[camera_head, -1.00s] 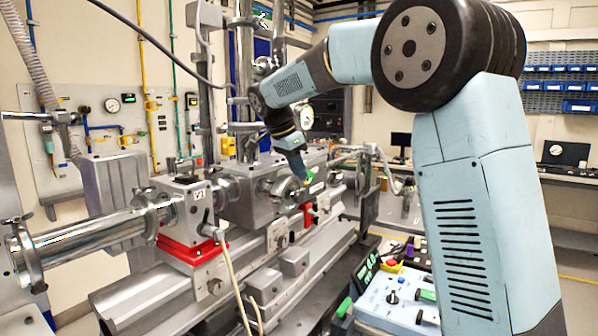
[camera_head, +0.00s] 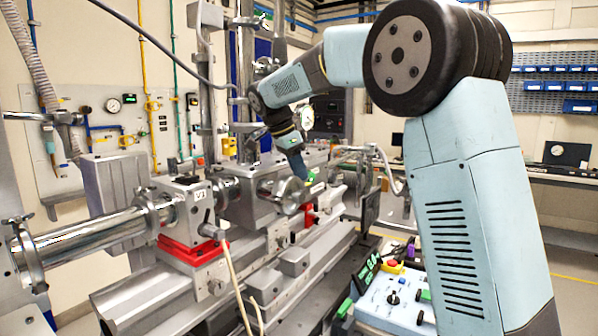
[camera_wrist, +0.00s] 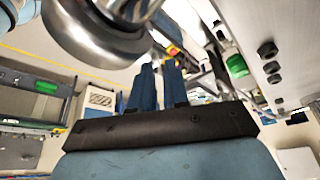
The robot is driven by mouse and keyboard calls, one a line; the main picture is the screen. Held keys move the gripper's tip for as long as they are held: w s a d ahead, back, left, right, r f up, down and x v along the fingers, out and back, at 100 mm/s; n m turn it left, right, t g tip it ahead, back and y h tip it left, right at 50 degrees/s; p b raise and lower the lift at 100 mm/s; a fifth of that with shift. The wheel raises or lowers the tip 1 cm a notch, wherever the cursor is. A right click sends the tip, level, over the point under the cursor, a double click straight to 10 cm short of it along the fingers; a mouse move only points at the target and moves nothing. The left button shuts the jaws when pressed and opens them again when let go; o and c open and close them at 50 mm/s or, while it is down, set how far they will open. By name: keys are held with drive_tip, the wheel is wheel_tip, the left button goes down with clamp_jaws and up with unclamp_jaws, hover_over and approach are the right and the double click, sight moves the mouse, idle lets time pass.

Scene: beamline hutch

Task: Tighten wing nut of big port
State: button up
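The big port seems to be the round metal flange (camera_head: 290,196) on the front of the steel chamber (camera_head: 245,200); it shows as a bright disc in the head view. A large round metal rim (camera_wrist: 95,45) fills the upper left of the wrist view, beside my fingers. My gripper (camera_head: 304,176) points down close to the disc's upper right edge. In the wrist view my two blue fingers (camera_wrist: 159,68) stand nearly parallel with a narrow gap. Nothing is clearly seen between them. I cannot make out the wing nut, and contact cannot be told.
A steel beam pipe (camera_head: 90,235) runs to the left of the chamber. A red-based block (camera_head: 190,245) stands beside it, with a cable in front. A control box (camera_head: 392,300) with buttons is at the lower middle. A green part (camera_wrist: 237,66) is right of my fingers.

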drive_tip(key=v, duration=1.3)
drive_tip(key=shift+a+r, duration=0.2)
drive_tip(key=shift+r, duration=0.05)
drive_tip(key=s+d+f+n+t+y, duration=0.1)
drive_tip(key=s+d+f+n, duration=0.1)
drive_tip(key=s+d+n, duration=0.4)
drive_tip(key=s+d+f+n+y, duration=0.1)
drive_tip(key=s+d+f+y, duration=0.1)
drive_tip(key=s+d, duration=0.75)
drive_tip(key=s+d+f+n+t, duration=0.1)
drive_tip(key=s+d+f+n, duration=0.2)
drive_tip(key=s+f, duration=0.5)
drive_tip(key=s+d+f+n+t+y, duration=0.1)
drive_tip(key=s+d+f+n+t, duration=0.1)
drive_tip(key=s+d+f+n, duration=0.2)
drive_tip(key=s+d+f, duration=0.2)
drive_tip(key=s+f, duration=0.2)
drive_tip(key=s, duration=0.1)
drive_tip(key=shift+s+f, duration=0.2)
drive_tip(key=shift+s, duration=0.2)
drive_tip(key=shift+d, duration=0.1)
